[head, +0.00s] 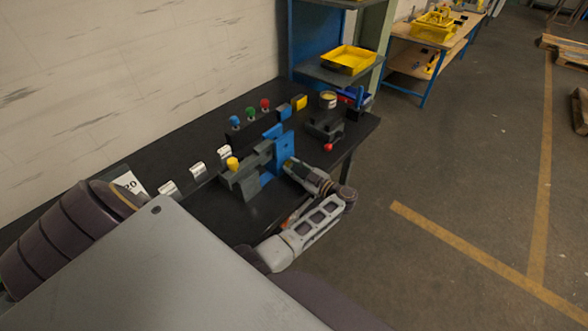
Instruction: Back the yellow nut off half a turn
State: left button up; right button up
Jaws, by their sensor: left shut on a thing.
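My left gripper (292,165) is shut, with its fingertips against the right face of an upright blue plate (285,147) on the black table. The yellow nut is almost wholly hidden between the fingertips there, and its angle cannot be made out. The blue plate stands beside a dark grey block (250,162). A yellow knob (232,163) tops a grey part at the left of that block; it is apart from the gripper. My right gripper does not show.
Blue, green and red knobs stand in a row at the back of the black table (215,210). A dark grey device with a red knob (328,147) stands to the right. Silver pieces (197,169) lie to the left. Shelving with a yellow tray (349,59) is beyond.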

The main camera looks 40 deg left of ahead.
pick_arm(q)
jog(key=shift+n, duration=0.5)
jog(key=o, duration=1)
jog(key=shift+r, duration=0.1)
jog(key=shift+r, duration=4.9)
